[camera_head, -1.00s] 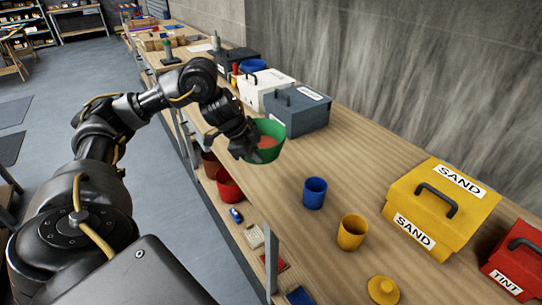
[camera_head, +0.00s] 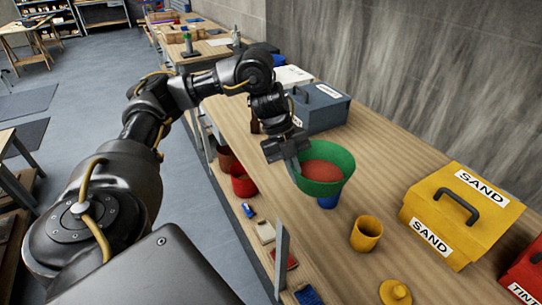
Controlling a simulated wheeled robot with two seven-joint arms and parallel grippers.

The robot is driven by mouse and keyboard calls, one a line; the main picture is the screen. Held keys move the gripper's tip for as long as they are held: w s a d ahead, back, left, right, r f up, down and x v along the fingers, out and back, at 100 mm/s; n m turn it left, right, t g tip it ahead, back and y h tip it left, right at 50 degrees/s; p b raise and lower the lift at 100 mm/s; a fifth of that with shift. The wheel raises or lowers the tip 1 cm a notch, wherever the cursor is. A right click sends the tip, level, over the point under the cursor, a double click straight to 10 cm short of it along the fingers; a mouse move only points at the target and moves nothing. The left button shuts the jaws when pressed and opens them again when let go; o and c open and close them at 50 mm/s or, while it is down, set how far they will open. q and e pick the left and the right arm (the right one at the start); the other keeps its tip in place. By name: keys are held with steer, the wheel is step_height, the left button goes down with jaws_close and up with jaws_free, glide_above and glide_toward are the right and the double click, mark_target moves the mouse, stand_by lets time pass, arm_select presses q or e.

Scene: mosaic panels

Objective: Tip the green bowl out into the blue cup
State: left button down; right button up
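The green bowl (camera_head: 345,160) holds a reddish-brown content (camera_head: 322,171) and appears roughly level, leaning slightly toward me. My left gripper (camera_head: 292,158) is at the bowl's left rim and shut on it. The bowl is held up over the bench, in front of and above the blue cup. Only the lower part of the blue cup (camera_head: 327,202) shows under the bowl; its mouth is hidden. I cannot tell the gap between them. My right gripper is not in view.
A yellow cup (camera_head: 367,233) stands just right of the blue cup, with a yellow lid (camera_head: 395,293) nearer me. A yellow SAND box (camera_head: 447,215) and a red TINT box (camera_head: 525,275) stand at right. A grey toolbox (camera_head: 318,108) stands behind the bowl.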

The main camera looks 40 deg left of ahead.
mark_target(318, 186)
arm_select(q)
steer(key=d+m+g, duration=0.1)
steer(key=d+m, duration=0.1)
steer(key=m, duration=0.1)
steer(key=d+m+g+y, duration=0.1)
steer(key=d+m, duration=0.1)
steer(key=m, duration=0.2)
steer(key=d+m+g+y, duration=0.1)
steer(key=d+m+g, duration=0.1)
steer(key=d+m, duration=0.1)
steer(key=shift+d, duration=0.1)
steer(key=s+d+n+t+y, duration=0.1)
steer(key=n+t+y, duration=0.1)
steer(key=n, duration=0.9)
steer(key=s+d+r+n+t+y, duration=0.1)
steer(key=n+t+y, duration=0.1)
steer(key=n, duration=1)
steer(key=s+d+n+t+y, duration=0.1)
steer(key=n+t, duration=0.3)
steer(key=n, duration=0.8)
steer(key=shift+r+y, duration=0.35)
steer(key=shift+y, duration=0.55)
steer(key=shift+a, duration=0.1)
